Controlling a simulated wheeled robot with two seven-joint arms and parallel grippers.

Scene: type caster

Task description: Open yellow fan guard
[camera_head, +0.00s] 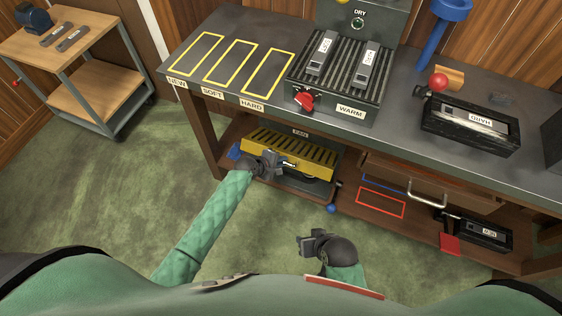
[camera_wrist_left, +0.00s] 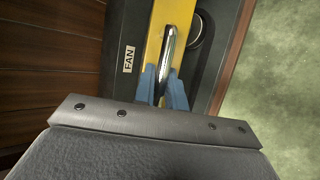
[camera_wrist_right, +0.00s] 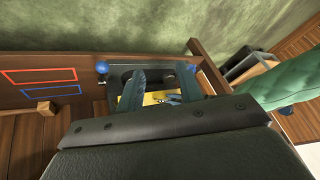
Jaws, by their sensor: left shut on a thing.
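The yellow slatted fan guard (camera_head: 308,157) is on the dark fan unit below the workbench; its FAN label (camera_wrist_left: 129,60) shows in the left wrist view. My left gripper (camera_head: 283,163) is at the guard's front edge. In the left wrist view its blue-grey fingers (camera_wrist_left: 163,88) are shut on the guard's chrome handle (camera_wrist_left: 168,45). I cannot tell how far the guard is tilted. My right gripper (camera_head: 306,243) is in front of the bench, away from the guard. In the right wrist view its fingers (camera_wrist_right: 158,88) are apart with nothing held; part of the yellow guard (camera_wrist_right: 155,98) shows beyond them.
A blue knob (camera_head: 331,208) sits near the fan's lower right corner. A drawer with a metal handle (camera_head: 428,198) and a lower shelf with a red outline (camera_head: 380,203) are to the right. A wooden cart (camera_head: 85,60) stands far left. The green floor is clear.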

